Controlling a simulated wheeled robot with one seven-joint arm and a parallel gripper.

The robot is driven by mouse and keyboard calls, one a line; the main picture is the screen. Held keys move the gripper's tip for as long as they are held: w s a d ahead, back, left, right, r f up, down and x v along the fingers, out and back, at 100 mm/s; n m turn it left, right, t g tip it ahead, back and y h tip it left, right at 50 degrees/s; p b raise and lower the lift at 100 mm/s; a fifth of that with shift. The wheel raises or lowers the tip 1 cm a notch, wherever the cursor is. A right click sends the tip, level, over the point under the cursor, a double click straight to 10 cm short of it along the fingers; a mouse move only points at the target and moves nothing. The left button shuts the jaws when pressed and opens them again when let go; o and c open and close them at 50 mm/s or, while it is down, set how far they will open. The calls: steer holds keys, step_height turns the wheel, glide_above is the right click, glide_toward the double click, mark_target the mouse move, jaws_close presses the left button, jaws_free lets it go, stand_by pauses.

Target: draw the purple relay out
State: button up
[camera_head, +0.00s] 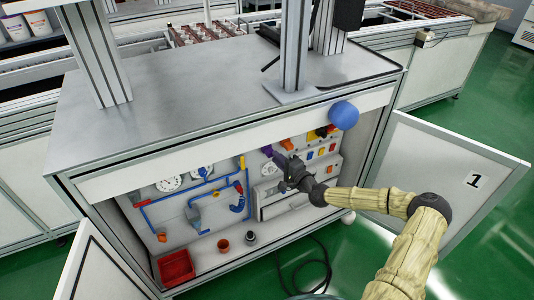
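The purple relay (267,151) shows as a small purple piece on the back panel inside the open cabinet, right of the blue pipes. My dark gripper (279,160) reaches into the cabinet from the right, with its tips right beside the purple piece. The picture is too small to tell whether the fingers touch it or are open or shut. Part of the relay's lower right side is hidden by the gripper.
Orange, yellow and red parts (320,143) sit right of the relay. Gauges and blue pipes (191,190) are on the left. The open door (440,185) is right of my arm.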

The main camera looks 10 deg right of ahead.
steer(key=shift+a, duration=0.3)
jaws_close()
steer(key=shift+s+a, duration=0.15)
steer(key=shift+s, duration=0.2)
steer(key=shift+v, duration=1.05)
steer(key=shift+s, duration=0.25)
steer(key=shift+v, duration=1.25)
steer(key=shift+s+a, duration=0.1)
